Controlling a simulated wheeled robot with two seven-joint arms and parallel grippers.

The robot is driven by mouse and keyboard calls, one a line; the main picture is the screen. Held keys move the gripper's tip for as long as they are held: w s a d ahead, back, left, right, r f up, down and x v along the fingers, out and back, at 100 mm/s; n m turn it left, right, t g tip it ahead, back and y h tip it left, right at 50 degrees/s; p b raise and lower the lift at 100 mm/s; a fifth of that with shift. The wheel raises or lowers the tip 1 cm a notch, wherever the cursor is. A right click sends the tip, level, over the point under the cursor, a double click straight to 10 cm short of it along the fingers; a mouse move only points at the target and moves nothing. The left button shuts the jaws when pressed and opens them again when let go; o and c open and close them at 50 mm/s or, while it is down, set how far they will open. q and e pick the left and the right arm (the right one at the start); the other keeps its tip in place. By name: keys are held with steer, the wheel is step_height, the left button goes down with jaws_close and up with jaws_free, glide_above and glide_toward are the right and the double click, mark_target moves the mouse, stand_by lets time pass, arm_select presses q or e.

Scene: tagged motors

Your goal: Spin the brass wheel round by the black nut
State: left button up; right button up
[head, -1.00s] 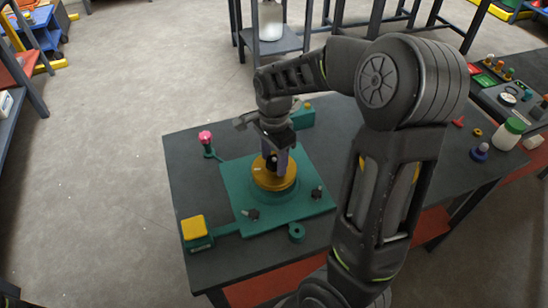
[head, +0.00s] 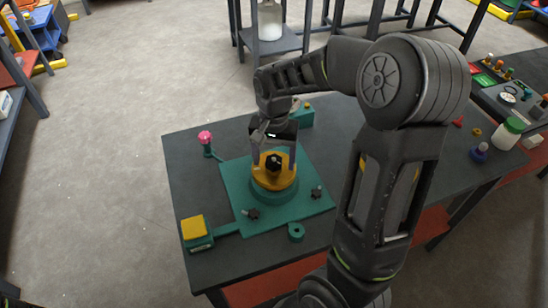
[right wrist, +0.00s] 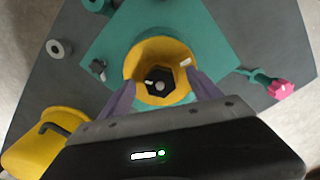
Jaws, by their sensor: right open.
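The brass wheel (head: 274,180) sits on a round green base on the green plate (head: 232,189). The black nut (head: 273,162) stands at the wheel's middle; it also shows in the right wrist view (right wrist: 159,81). A pale mark (right wrist: 186,62) lies on the wheel's rim. My right gripper (head: 273,160) is over the wheel with its fingers spread on either side of the nut. In the right wrist view the two purple fingers (right wrist: 161,92) are apart, and the nut lies between and slightly beyond their tips. I cannot tell whether a finger touches the wheel. My left gripper is not in view.
A pink knob (head: 205,137) stands at the plate's back left, and a yellow button box (head: 194,230) at its front left. Dark star knobs (head: 252,213) stand on the plate. A green ring (head: 296,232) lies at the table's front.

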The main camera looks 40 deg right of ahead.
steer(key=n, duration=0.6)
steer(key=c, duration=1.3)
steer(key=shift+m, duration=0.9)
steer(key=o, duration=0.7)
steer(key=shift+m, duration=0.5)
steer(key=o, duration=0.6)
